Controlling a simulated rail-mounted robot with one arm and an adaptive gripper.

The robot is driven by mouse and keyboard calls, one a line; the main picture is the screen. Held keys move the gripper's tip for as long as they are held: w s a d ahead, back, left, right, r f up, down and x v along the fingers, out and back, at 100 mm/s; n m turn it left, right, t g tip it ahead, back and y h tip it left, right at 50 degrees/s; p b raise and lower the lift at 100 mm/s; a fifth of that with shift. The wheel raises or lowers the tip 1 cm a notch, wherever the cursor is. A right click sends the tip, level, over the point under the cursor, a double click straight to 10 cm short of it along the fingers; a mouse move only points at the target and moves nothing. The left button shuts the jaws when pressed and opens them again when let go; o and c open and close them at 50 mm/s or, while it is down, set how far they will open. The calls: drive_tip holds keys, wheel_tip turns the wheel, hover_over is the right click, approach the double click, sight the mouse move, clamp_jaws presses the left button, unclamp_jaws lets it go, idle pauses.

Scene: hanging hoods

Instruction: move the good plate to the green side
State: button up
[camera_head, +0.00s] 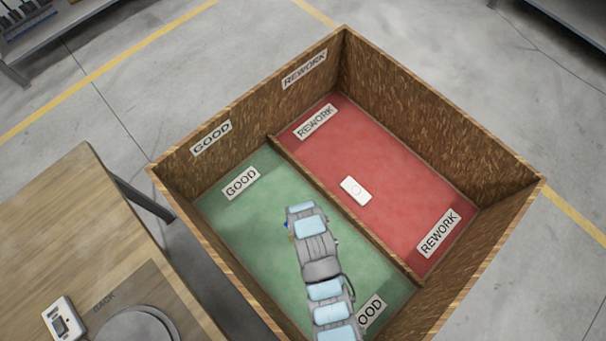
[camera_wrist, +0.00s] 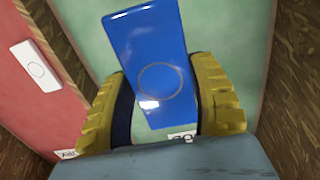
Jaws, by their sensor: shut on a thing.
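My gripper (camera_wrist: 163,98) is shut on a blue plate (camera_wrist: 145,38) with a ring mark on its face, between the two yellow fingers in the wrist view. In the head view my arm hides most of it; only a small blue corner (camera_head: 286,225) shows. The gripper and plate are over the green side (camera_head: 233,213) of the wooden bin, marked GOOD. I cannot tell whether the plate touches the green floor. A white plate (camera_head: 356,190) with a ring mark lies on the red side (camera_head: 390,185), marked REWORK; it also shows in the wrist view (camera_wrist: 35,66).
A low wooden divider (camera_head: 345,211) separates the two sides, and tall bin walls (camera_head: 440,115) surround them. A wooden table (camera_head: 75,235) at the left holds a white item with a dark centre (camera_head: 63,319) and a grey round thing (camera_head: 137,326).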

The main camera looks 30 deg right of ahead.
wheel_tip(320, 180, down, 13)
drive_tip(key=b, duration=0.9)
drive_tip(key=shift+f, duration=1.7)
drive_tip(key=shift+f, duration=0.55)
drive_tip(key=o, duration=1.3)
drive_tip(key=shift+r, duration=0.4)
wheel_tip(320, 180, up, 11)
